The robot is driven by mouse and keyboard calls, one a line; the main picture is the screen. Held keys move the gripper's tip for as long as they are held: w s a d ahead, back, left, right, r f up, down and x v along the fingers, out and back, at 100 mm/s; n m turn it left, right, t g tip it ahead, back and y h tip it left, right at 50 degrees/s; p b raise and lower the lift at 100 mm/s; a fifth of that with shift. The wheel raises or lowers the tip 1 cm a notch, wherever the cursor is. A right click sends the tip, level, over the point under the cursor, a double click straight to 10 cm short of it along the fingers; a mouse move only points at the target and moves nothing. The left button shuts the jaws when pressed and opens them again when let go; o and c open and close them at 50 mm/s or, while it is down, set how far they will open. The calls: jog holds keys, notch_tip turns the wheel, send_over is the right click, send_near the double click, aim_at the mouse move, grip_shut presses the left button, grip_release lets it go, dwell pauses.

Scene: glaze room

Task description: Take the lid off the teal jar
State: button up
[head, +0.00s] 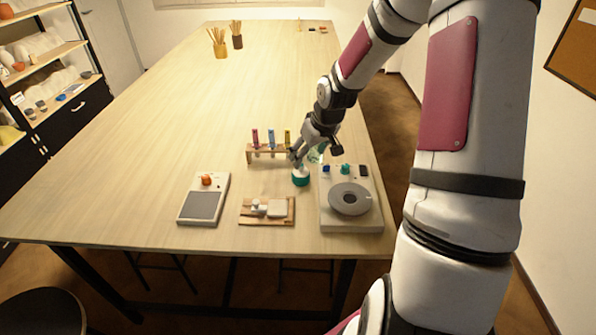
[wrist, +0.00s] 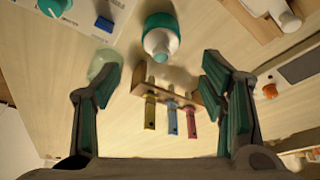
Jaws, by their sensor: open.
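The teal jar (head: 300,181) stands on the table in front of the tube rack, with a white top part that looks like its lid (head: 298,168). In the wrist view the jar (wrist: 161,20) is at the top centre, its white top (wrist: 157,43) facing the camera. My gripper (head: 297,157) is just above and behind the jar in the head view. In the wrist view its two fingers (wrist: 160,80) are wide apart and hold nothing. The jar lies beyond the gap between the fingertips, and I see no contact.
A wooden rack (head: 262,151) with three coloured tubes stands behind the jar. A pale green glass vessel (wrist: 104,64) is close to the left finger. A device with a round plate (head: 350,200), a board with white pieces (head: 267,221) and a grey-topped device (head: 204,205) stand in front.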

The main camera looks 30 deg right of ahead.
aim_at(302, 171)
jog(key=x, duration=0.2)
jog(key=shift+w+f, duration=0.15)
jog(key=shift+f, duration=0.1)
jog(key=x, duration=0.4)
jog(key=shift+s+a+f, duration=0.1)
jog(key=shift+s+a, duration=0.05)
jog(key=shift+s, duration=0.15)
jog(key=shift+w+f, duration=0.25)
jog(key=shift+f, duration=0.3)
jog(key=c, duration=1)
